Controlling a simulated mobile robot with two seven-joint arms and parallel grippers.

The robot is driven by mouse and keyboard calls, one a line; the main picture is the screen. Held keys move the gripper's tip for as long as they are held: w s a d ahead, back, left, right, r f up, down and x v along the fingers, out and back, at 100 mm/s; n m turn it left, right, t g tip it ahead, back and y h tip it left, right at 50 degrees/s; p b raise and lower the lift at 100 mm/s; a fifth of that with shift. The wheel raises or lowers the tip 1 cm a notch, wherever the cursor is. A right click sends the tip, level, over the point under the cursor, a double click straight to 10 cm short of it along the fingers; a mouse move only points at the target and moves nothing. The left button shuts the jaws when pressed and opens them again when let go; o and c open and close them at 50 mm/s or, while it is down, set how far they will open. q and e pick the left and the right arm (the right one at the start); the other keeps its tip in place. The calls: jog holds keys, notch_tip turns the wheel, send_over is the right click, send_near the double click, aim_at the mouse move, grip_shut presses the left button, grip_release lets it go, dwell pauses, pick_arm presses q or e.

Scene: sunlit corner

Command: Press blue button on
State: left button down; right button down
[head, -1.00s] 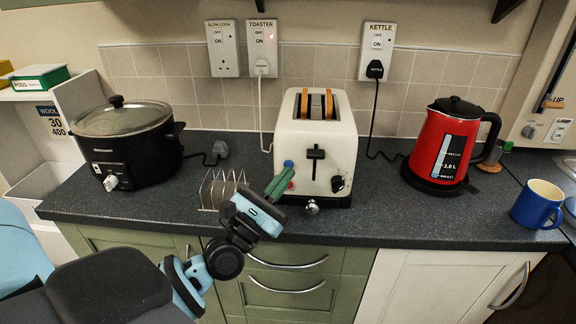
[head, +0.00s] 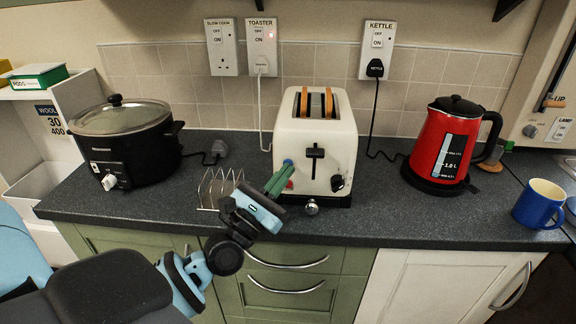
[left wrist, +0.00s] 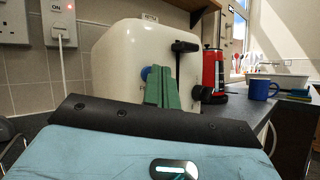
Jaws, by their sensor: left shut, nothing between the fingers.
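The white toaster (head: 330,150) stands on the counter with two slices of bread in its slots. Its blue button (head: 287,162) is on the front face, upper left. My left gripper (head: 280,178), with green fingers, is shut and empty, its tips right at the lower edge of the blue button. In the left wrist view the blue button (left wrist: 145,73) shows just left of the green fingertips (left wrist: 162,88), partly covered by them. I cannot tell whether they touch. The toaster's lever (head: 315,153) is up. My right gripper is out of view.
A wire toast rack (head: 217,188) stands close left of my left gripper. A black slow cooker (head: 125,145) is further left. A red kettle (head: 442,145) and a blue mug (head: 538,205) are to the right. The counter (head: 400,215) right of the toaster is clear.

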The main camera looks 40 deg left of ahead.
pick_arm(q)
jog(key=shift+w, duration=0.1)
dwell(0.5)
jog(key=shift+s+d, duration=0.25)
jog(key=shift+s, duration=0.25)
jog(key=shift+s, duration=0.1)
